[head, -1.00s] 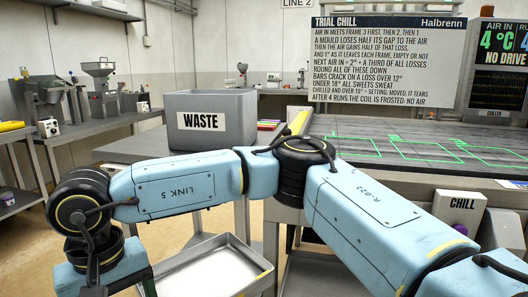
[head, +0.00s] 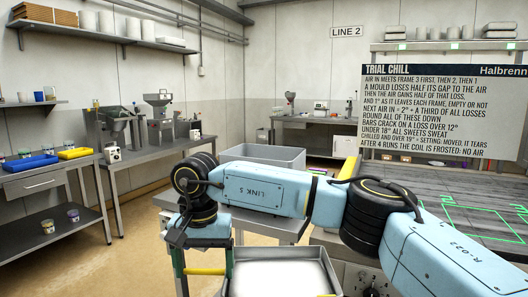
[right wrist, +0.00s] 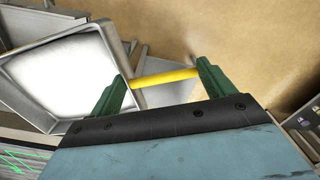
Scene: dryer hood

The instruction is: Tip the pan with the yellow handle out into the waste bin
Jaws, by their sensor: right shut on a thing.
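My right gripper (head: 205,271) is shut on the yellow handle (right wrist: 165,77) of a shallow metal pan. In the head view the pan (head: 232,285) is at the bottom centre, right of the gripper; its inside looks bright white. In the right wrist view the pan (right wrist: 118,52) lies left of the fingers. Whether the white is contents or glare I cannot tell. The grey waste bin (head: 285,153) stands beyond my right arm, its front partly hidden by the arm. The pan is apart from it, on the near side. My left gripper is not in view.
A line board (head: 445,110) and a dark bench with green outlines (head: 475,215) are on the right. A steel side table (head: 50,180) with blue and yellow trays is on the left. Open floor (head: 130,255) lies left of the pan.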

